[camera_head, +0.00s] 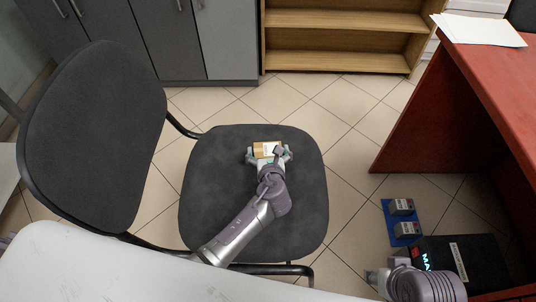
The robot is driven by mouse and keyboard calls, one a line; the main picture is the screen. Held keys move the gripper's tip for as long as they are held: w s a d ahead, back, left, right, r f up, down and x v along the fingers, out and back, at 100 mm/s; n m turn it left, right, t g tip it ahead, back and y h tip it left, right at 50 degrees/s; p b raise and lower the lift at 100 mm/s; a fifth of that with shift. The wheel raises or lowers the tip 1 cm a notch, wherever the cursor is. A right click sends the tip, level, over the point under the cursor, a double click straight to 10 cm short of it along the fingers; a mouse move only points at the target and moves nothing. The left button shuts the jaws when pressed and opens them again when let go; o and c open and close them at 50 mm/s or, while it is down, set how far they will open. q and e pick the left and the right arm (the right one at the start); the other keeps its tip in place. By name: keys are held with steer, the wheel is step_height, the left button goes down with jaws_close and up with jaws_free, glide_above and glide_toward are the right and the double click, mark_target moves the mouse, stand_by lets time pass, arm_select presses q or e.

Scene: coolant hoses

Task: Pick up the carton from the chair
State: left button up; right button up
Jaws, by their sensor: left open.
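The carton (264,148) is a small tan box with a white label. It sits on the dark grey seat of the chair (215,185), toward the far side. My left gripper (268,153) is open at the carton, with a finger on either side of it. I cannot tell whether the fingers touch it. The near side of the carton is partly hidden by the gripper. My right gripper (372,278) shows small at the lower right, away from the chair, and its fingers are too unclear to judge.
A red desk (440,110) with papers (478,30) stands at the right. A blue mat (391,222) with two small grey boxes and a black case (485,262) lie at the lower right. Grey cabinets (230,45) and a wooden shelf (335,60) stand behind. A white surface (120,265) is in front.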

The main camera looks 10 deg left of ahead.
arm_select(q)
steer(key=c, duration=0.9)
